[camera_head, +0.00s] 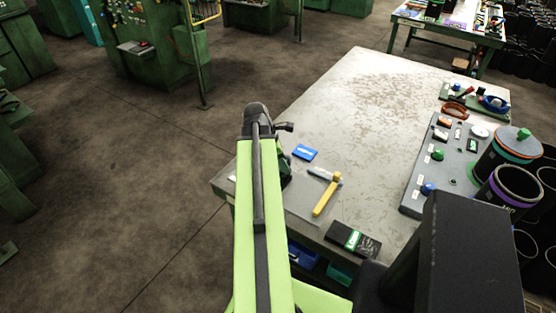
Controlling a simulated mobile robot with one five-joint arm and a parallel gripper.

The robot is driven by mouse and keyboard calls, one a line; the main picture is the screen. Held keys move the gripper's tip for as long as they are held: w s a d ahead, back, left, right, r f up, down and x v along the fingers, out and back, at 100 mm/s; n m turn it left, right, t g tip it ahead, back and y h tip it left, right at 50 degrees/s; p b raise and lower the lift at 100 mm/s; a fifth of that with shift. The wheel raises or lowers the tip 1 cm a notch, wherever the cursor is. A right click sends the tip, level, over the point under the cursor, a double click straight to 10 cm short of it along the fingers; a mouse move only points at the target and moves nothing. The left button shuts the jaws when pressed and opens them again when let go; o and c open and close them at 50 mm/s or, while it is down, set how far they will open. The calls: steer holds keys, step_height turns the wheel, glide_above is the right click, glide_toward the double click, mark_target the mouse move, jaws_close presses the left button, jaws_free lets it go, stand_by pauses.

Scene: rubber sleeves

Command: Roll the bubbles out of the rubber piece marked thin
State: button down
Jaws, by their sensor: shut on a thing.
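My green and black arm (258,190) reaches up the middle of the head view and ends in a dark joint. Past that joint, a little dark hardware shows on the arm's right side, over the left part of the table. My gripper, and anything in it, is hidden behind the arm. A black piece with a green label (352,240) lies at the table's front edge; its wording is too small to read. I cannot make out any bubbles.
A blue card (305,153) lies on the worn grey table (345,110). A grey panel (425,190) with knobs and labelled parts stands on the right, near black cylinders (515,185). The table's far middle is clear. Blue and green bins sit below the front edge.

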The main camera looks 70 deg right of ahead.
steer(key=shift+s+a+f, duration=0.1)
steer(key=shift+s+a, duration=0.1)
steer(key=shift+s, duration=0.7)
steer(key=shift+s+a+f, duration=0.1)
steer(key=shift+s+a, duration=0.05)
steer(key=shift+s, duration=0.7)
steer(key=shift+r, duration=0.2)
steer(key=shift+d, duration=0.1)
steer(key=shift+w+d+f, duration=0.1)
steer(key=shift+w+d, duration=0.05)
steer(key=shift+w, duration=0.55)
steer(key=shift+w+d, duration=0.1)
steer(key=shift+w, duration=0.6)
steer(key=shift+w+d, duration=0.15)
steer(key=shift+w, duration=0.9)
steer(key=shift+w+d, duration=0.15)
steer(key=shift+w, duration=0.9)
step_height(320, 180, up, 6)
steer(key=p, duration=0.6)
steer(key=shift+s, duration=0.1)
